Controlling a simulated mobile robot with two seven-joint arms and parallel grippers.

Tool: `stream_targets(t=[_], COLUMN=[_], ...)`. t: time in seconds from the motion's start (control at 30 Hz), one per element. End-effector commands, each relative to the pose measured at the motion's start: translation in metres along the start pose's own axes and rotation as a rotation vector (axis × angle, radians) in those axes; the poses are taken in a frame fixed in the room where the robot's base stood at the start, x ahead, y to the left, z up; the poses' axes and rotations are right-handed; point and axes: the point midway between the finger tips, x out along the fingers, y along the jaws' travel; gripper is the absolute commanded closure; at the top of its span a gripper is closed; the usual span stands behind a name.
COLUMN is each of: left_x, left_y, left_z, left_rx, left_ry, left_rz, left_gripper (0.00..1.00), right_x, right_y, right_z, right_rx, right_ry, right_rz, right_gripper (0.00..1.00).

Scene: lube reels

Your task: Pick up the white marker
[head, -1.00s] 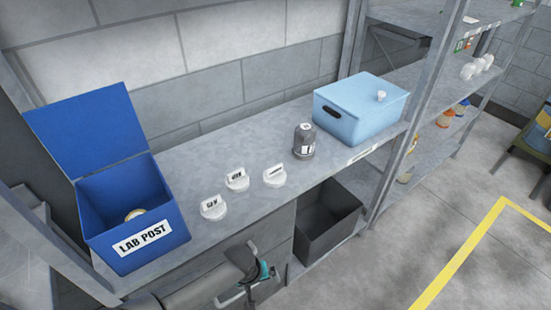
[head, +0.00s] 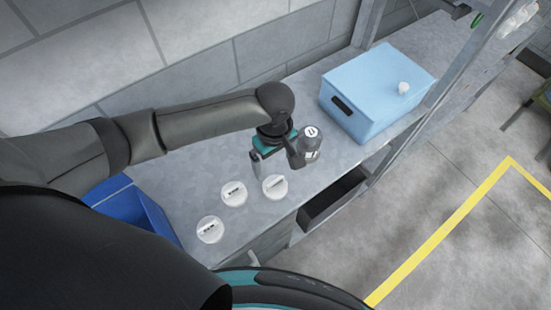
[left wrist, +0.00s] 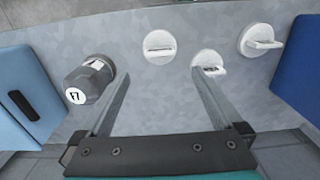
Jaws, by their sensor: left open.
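I cannot tell which, if any, is the white marker. They also show in the left wrist view, the nearest (left wrist: 208,62) close to the right fingertip. My left gripper (head: 277,163) is open and empty above the shelf, behind the right piece. In the left wrist view the gripper (left wrist: 160,76) has a dark grey canister (left wrist: 90,80) beside its left finger.
A blue open box (head: 140,215) is at the left, partly hidden by my arm. A dark bin (head: 335,200) sits below the shelf. A wall runs behind.

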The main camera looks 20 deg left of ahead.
Motion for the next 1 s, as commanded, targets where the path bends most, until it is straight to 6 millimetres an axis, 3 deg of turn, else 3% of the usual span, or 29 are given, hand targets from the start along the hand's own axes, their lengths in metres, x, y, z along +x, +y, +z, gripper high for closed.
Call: stream_targets(t=[0.23,0.3,0.5,0.77,1.0], left_x=[0.048,0.056,0.069,0.073,0.089], left_y=[0.000,0.001,0.001,0.001,0.000], left_z=[0.000,0.000,0.000,0.000,0.003], left_rx=[0.001,0.003,0.001,0.002,0.002], left_ry=[0.001,0.001,0.001,0.001,0.002], left_rz=[-0.001,0.005,0.004,0.003,0.004], left_gripper=[0.00,0.00,0.00,0.00,0.00], right_x=[0.002,0.014,0.030,0.037,0.060], right_y=[0.001,0.002,0.000,-0.005,-0.005], right_z=[-0.009,-0.012,-0.016,-0.017,-0.014], right_rx=[0.000,0.000,0.002,0.005,0.005], right_ry=[0.016,0.024,0.033,0.033,0.031], right_rz=[0.002,0.003,0.001,-0.005,-0.005], right_gripper=[0.50,0.50,0.50,0.50,0.50])
